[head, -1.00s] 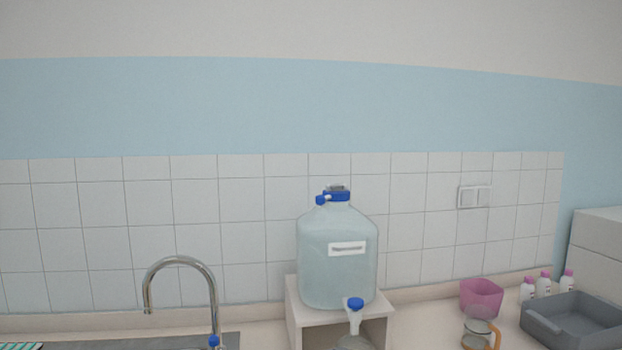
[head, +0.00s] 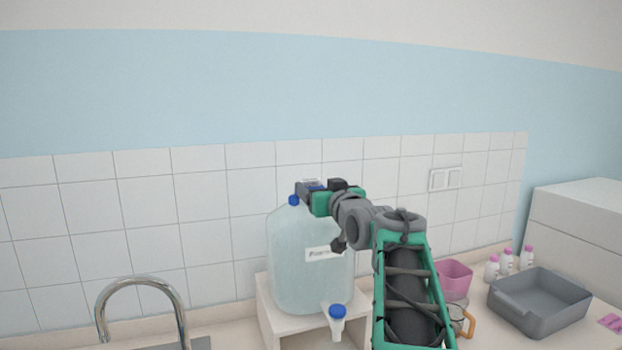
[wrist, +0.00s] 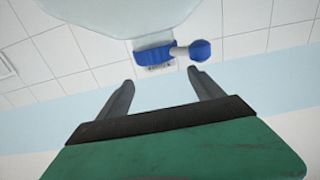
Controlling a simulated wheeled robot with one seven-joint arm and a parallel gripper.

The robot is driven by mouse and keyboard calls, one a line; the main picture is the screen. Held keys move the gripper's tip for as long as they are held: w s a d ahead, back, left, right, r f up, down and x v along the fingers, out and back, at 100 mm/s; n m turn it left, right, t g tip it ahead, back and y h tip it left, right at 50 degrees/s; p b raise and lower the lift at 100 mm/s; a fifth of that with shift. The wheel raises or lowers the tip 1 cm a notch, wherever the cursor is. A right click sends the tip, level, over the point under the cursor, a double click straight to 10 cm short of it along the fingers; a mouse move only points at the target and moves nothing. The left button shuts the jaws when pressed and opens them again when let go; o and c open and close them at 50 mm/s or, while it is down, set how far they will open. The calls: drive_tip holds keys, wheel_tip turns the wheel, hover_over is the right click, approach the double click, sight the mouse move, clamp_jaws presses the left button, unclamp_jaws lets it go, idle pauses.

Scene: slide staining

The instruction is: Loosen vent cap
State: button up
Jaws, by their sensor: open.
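A large clear carboy (head: 310,265) with a white label stands on a small stand. Its blue vent cap (wrist: 155,56) shows in the wrist view at the mouth of the carboy, with a round blue knob (wrist: 200,50) on a short spout at its side. In the head view the knob (head: 294,200) shows, while my gripper hides most of the cap. My gripper (wrist: 160,75) is open, its two fingers pointing toward the cap, which lies just beyond and between the fingertips. The fingers do not appear to touch it in the wrist view.
The white stand (head: 268,318) holds the carboy, with a blue-topped tap (head: 337,318) at its front. A curved faucet (head: 142,281) is at left. A pink container (head: 455,277), white bottles (head: 507,261) and a grey tray (head: 540,302) stand at right. The tiled wall is behind.

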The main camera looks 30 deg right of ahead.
sight(311, 181)
drive_tip(key=p+x, duration=0.2)
drive_tip(key=x, duration=0.4)
clamp_jaws()
idle(0.7)
